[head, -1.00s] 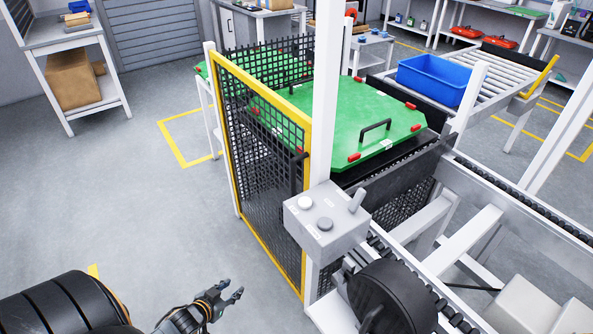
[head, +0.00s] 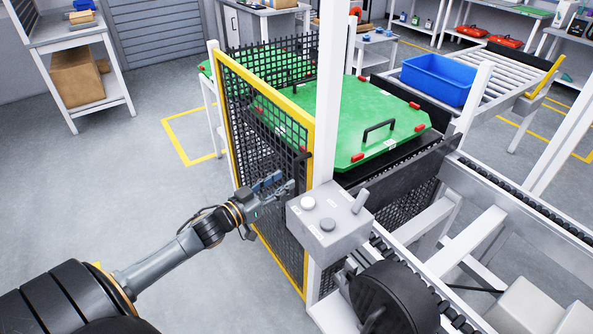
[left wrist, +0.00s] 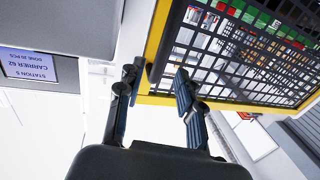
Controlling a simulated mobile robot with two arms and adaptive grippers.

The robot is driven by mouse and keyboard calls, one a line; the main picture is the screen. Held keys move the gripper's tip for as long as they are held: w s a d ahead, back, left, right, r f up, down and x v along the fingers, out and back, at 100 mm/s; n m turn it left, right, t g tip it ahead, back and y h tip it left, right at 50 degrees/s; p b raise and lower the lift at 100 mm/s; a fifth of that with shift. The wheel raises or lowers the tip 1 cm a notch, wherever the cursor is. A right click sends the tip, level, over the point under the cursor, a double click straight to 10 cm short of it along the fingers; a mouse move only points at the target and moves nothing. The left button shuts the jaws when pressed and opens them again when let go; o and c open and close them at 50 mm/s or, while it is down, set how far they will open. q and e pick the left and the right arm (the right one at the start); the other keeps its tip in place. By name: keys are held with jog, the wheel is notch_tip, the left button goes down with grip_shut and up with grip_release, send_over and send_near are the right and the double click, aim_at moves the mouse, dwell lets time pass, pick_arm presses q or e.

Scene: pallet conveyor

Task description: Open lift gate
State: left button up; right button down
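The lift gate is a black mesh panel in a yellow frame (head: 222,100), standing closed beside the white post. Its black upright handle (head: 300,172) is on the gate's right side, above and left of the grey control box. My left gripper (head: 279,185) is in front of the gate, close to the handle's lower part. In the left wrist view my left gripper (left wrist: 156,76) has its two fingers spread apart. A dark bar, apparently the handle, shows along the yellow frame (left wrist: 159,32) between the fingertips; contact cannot be told. My right gripper is not in view.
The grey control box (head: 328,226) with buttons and a lever is mounted on the white post (head: 331,95), just right of my gripper. Green pallets (head: 370,115) lie behind the gate. A blue bin (head: 437,79) sits on rollers. The floor left of the gate is free.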

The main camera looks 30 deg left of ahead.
aim_at(296, 171)
pick_arm(q)
jog(key=w, duration=0.3)
jog(key=w+d, duration=0.1)
jog(key=w, duration=0.2)
jog(key=shift+w+d, duration=0.1)
jog(key=shift+w, duration=0.1)
jog(key=shift+c, duration=0.2)
grip_shut()
